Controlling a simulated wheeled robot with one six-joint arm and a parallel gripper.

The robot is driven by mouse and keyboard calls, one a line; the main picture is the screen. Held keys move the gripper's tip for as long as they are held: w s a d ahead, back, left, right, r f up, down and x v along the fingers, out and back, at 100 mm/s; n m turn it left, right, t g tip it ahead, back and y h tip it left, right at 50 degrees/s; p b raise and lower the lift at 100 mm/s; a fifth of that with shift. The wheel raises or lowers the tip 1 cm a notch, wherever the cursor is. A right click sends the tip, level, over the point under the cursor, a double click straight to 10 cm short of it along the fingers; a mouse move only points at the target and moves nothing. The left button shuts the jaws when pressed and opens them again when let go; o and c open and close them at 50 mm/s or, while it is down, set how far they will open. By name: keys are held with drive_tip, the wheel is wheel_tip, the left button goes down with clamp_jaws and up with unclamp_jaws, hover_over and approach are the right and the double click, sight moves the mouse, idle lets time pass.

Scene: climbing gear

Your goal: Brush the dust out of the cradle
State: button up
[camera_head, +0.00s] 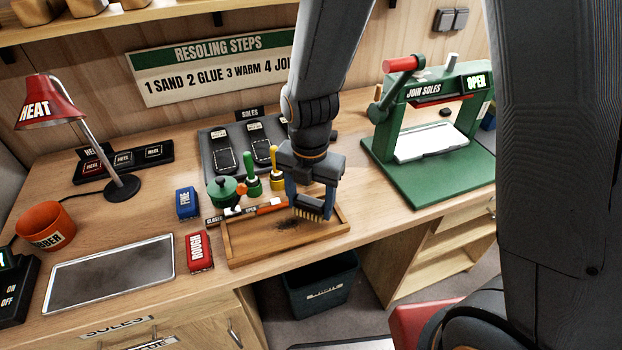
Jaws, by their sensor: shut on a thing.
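The cradle appears to be the shallow wooden tray (243,253) near the front edge of the bench, in the middle of the head view. A dark patch of dust (287,224) lies on its floor. My gripper (308,192) points down over the right part of the tray. It is shut on a brush (312,211) with pale bristles facing down. The bristles are at the right of the dust. I cannot tell whether they touch the tray floor. The gripper hides most of the brush's handle.
A red ROUGH block (199,252) and blue FINE block (186,203) stand left of the tray. Behind it are a green pot (226,189) and the soles rack (216,165). A green press (432,178) stands right. A dark bin (322,287) sits below the bench edge.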

drive_tip(key=shift+r+p, duration=2.25)
drive_tip(key=shift+r, duration=0.75)
drive_tip(key=shift+s+f, duration=0.1)
drive_tip(key=shift+s, duration=0.05)
